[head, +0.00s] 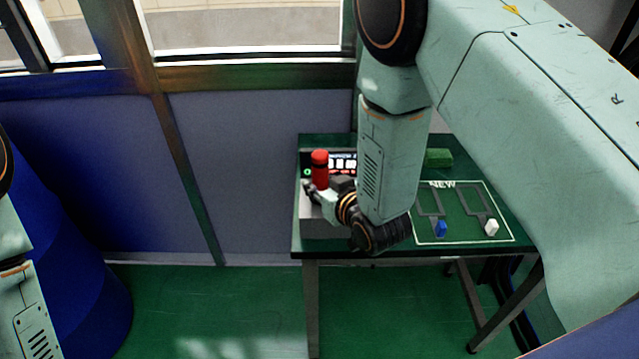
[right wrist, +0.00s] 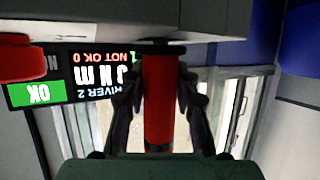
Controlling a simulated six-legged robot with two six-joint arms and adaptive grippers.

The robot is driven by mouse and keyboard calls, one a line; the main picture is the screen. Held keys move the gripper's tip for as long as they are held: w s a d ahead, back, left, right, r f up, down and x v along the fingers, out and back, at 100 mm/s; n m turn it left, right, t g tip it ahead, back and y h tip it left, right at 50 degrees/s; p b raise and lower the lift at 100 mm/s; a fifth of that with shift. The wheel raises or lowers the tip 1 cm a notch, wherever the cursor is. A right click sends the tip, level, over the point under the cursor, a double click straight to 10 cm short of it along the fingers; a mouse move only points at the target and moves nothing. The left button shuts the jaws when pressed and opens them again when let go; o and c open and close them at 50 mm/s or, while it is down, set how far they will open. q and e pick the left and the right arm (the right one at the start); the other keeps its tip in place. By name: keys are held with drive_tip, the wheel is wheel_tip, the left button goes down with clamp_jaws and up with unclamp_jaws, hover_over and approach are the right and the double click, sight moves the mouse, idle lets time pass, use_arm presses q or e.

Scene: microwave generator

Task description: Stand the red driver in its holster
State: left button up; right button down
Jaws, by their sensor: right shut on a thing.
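The red driver (head: 319,172) stands roughly upright at the left end of the table, in front of a dark display. My right gripper (head: 314,190) is at its lower part and shut on it. In the right wrist view the driver (right wrist: 158,100) runs between the two fingers (right wrist: 160,105), and the picture is upside down. A dark collar at the driver's end meets or lies close to a pale grey block (right wrist: 90,20). I cannot tell whether this is the holster or whether the driver is seated in it. My left gripper is out of view.
The display (right wrist: 85,75) shows a green OK field. Another red, rounded part (right wrist: 25,60) is beside it. The green table (head: 465,205) has a white-outlined area with a blue piece (head: 441,228) and a white piece (head: 491,228). A green block (head: 438,157) lies behind.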

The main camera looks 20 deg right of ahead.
drive_tip(key=shift+f, duration=0.2)
idle(0.6)
drive_tip(key=c, duration=1)
unclamp_jaws()
drive_tip(key=shift+o, duration=0.3)
drive_tip(key=shift+f, duration=0.1)
drive_tip(key=v, duration=1.2)
drive_tip(key=s+d+f+m+g+h+b, duration=0.1)
drive_tip(key=s+f+g, duration=0.5)
drive_tip(key=s+f, duration=0.7)
drive_tip(key=s+d+f+m+g+h+b, duration=0.1)
drive_tip(key=s+d+f+g+b, duration=0.2)
drive_tip(key=s+f, duration=1)
drive_tip(key=s+g+b, duration=0.1)
drive_tip(key=g+b, duration=0.1)
drive_tip(key=g, duration=0.2)
drive_tip(key=shift+d, duration=0.25)
